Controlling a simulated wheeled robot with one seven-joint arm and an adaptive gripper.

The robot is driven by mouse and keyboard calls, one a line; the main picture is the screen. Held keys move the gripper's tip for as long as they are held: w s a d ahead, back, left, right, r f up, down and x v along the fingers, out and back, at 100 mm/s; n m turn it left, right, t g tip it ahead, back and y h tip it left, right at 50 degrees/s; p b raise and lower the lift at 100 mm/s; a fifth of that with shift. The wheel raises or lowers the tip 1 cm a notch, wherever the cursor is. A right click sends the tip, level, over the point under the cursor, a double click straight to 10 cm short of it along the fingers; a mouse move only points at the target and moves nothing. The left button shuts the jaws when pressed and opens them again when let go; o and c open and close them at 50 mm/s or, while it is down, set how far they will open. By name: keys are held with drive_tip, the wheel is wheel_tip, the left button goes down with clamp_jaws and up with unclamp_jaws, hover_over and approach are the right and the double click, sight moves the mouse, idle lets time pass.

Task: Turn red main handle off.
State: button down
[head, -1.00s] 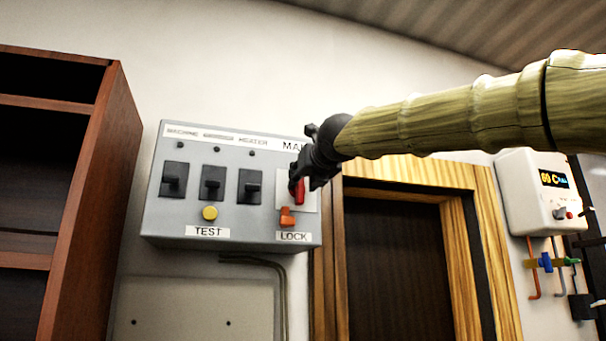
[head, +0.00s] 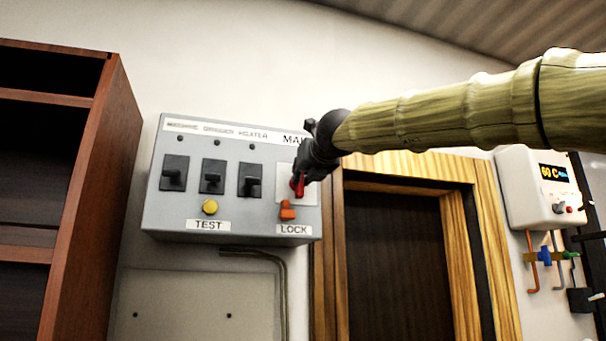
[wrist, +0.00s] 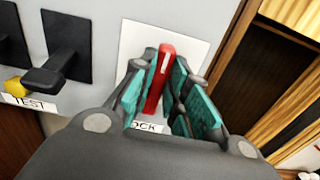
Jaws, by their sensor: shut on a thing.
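The red main handle (head: 298,186) sits on a white plate at the right end of the grey electrical panel (head: 230,225). In the wrist view the red handle (wrist: 159,80) stands between the teal pads of my gripper (wrist: 165,95). My gripper (head: 304,172) is shut on the handle and hides its upper part in the head view. An orange lock piece (head: 287,210) is just below the handle, above the LOCK label.
Several black switches (head: 212,176) and a yellow TEST button (head: 210,206) are to the left on the panel. A brown shelf unit (head: 85,190) stands at left. A wood-framed door (head: 400,260) and a white heater unit (head: 540,190) are at right.

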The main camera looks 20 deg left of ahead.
drive_tip(key=shift+d, duration=0.1)
drive_tip(key=m+b, duration=0.1)
drive_tip(key=m, duration=0.1)
drive_tip(key=m+b, duration=0.2)
drive_tip(key=m, duration=0.1)
drive_tip(key=shift+w+d+f, duration=0.2)
drive_tip(key=shift+w+d+f+m+b, duration=0.15)
drive_tip(key=shift+m+b, duration=1.1)
drive_tip(key=shift+m, duration=0.8)
drive_tip(key=shift+d+f+m+b, duration=0.1)
drive_tip(key=shift+f+m+b, duration=0.1)
drive_tip(key=shift+m+b, duration=1.45)
drive_tip(key=shift+w+d+f+m+b, duration=0.15)
drive_tip(key=shift+m+b, duration=0.65)
drive_tip(key=shift+m, duration=1.7)
drive_tip(key=shift+s+a, duration=0.1)
drive_tip(key=c, duration=1.4)
unclamp_jaws()
